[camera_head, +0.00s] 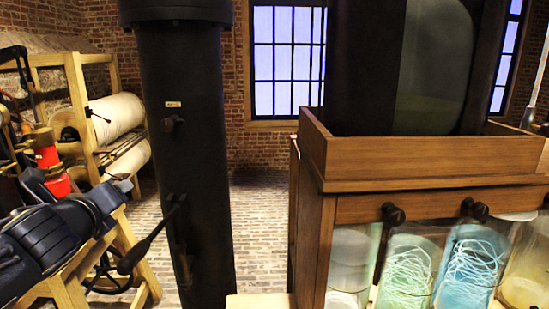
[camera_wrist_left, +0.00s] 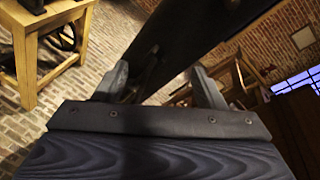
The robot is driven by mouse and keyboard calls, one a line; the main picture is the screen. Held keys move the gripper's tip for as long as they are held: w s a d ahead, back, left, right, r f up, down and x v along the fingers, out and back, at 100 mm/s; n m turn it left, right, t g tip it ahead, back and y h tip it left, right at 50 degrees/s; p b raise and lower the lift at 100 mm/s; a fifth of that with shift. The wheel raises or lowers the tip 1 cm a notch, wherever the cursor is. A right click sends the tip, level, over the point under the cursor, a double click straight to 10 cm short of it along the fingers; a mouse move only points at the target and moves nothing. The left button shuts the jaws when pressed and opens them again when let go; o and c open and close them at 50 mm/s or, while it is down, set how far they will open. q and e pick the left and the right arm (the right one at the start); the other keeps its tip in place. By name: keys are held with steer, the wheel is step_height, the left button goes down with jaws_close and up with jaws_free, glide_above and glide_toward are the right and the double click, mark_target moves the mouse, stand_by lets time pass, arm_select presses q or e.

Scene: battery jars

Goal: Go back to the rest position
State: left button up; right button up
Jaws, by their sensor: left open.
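My left gripper (camera_wrist_left: 160,84) is open in the wrist view, with its two grey fingers spread apart. A dark column (camera_wrist_left: 178,38) shows beyond the gap between them, and I see nothing held. In the head view my dark left arm comes in from the left edge, and the gripper end (camera_head: 116,188) is left of the black column (camera_head: 187,140). A black lever (camera_head: 150,238) sticks out from the column, lower than the gripper end in the picture. My right gripper is out of view.
A wooden cabinet (camera_head: 430,160) stands at the right, with glass jars (camera_head: 405,272) holding pale green and blue strands below it. A wooden frame (camera_head: 75,85) with white rolls (camera_head: 117,115) is at the left. Brick floor (camera_head: 262,215) shows between column and cabinet.

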arm_select(q)
steer(key=s+d+f+n+g+h, duration=0.2)
steer(key=s+f+n+g, duration=0.4)
steer(key=s+f+n, duration=0.9)
steer(key=s+d+f+n+g+h, duration=0.3)
steer(key=s+d+f+n+h, duration=0.1)
steer(key=s+d+f+n, duration=0.5)
steer(key=s+n, duration=0.2)
steer(key=n, duration=0.2)
steer(key=shift+f+n+h, duration=0.2)
steer(key=shift+n+h, duration=0.2)
steer(key=shift+s+d, duration=0.1)
